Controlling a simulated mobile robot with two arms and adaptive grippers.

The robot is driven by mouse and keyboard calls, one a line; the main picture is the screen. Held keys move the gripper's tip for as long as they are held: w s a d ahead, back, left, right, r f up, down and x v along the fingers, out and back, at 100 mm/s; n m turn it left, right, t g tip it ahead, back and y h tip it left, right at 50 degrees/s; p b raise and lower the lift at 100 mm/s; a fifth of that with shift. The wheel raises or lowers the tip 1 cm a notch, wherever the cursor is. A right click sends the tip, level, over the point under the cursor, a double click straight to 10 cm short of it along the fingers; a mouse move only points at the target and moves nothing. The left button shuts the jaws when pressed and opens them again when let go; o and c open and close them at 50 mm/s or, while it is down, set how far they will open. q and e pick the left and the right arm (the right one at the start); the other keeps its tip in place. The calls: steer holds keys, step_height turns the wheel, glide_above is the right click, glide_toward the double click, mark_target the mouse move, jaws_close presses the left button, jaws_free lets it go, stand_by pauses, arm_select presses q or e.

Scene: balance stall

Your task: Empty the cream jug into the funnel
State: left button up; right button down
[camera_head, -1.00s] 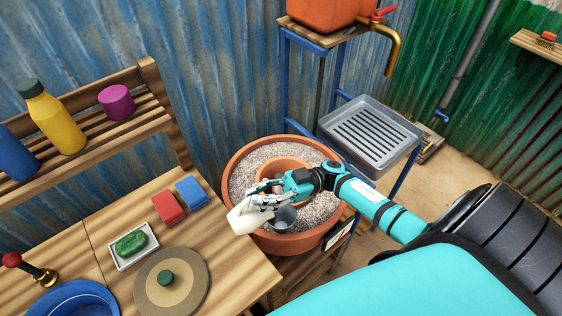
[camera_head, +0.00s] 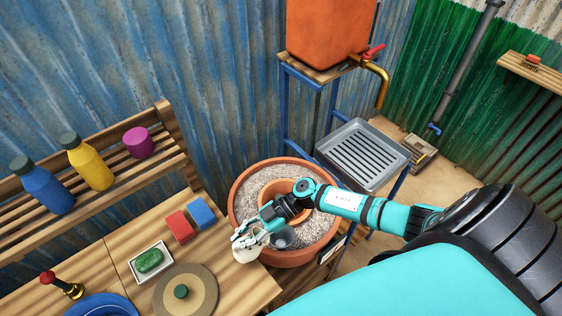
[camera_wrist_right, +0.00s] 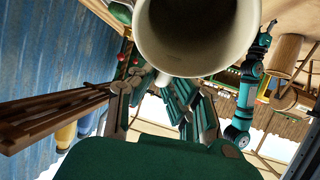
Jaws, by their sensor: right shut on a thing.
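The cream jug (camera_head: 250,252) is in my right gripper (camera_head: 246,236), at the front left rim of the big clay pot. The fingers are shut on it and cover part of its side. In the right wrist view the jug (camera_wrist_right: 240,62) shows its wide round mouth and shaded inside; I cannot tell whether anything is left in it. A grey round piece, which looks like the funnel (camera_head: 282,238), shows just right of the jug, over the gravel. My gripper partly hides it.
The clay pot (camera_head: 237,192) holds gravel around a smaller clay pot (camera_head: 270,190). Left is a wooden table with red (camera_head: 179,227) and blue (camera_head: 201,212) blocks, a soap dish (camera_head: 137,272) and a round lid (camera_head: 208,293). A grey tray (camera_head: 335,148) and orange tank (camera_head: 325,35) stand behind.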

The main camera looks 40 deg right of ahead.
steer(key=shift+w+a+f+h, duration=0.1)
steer(key=shift+a+f+h, duration=0.4)
steer(key=shift+h, duration=0.2)
steer(key=shift+w+a+r+h, duration=0.15)
steer(key=shift+a+h, duration=0.65)
steer(key=shift+a, duration=0.2)
steer(key=a+f+h, duration=0.1)
steer(key=h, duration=0.1)
steer(key=a+f+h, duration=0.1)
steer(key=a+h, duration=0.1)
steer(key=a+f+g+h, duration=0.1)
steer(key=h, duration=0.1)
steer(key=shift+w+a+f, duration=0.25)
steer(key=shift+a, duration=0.1)
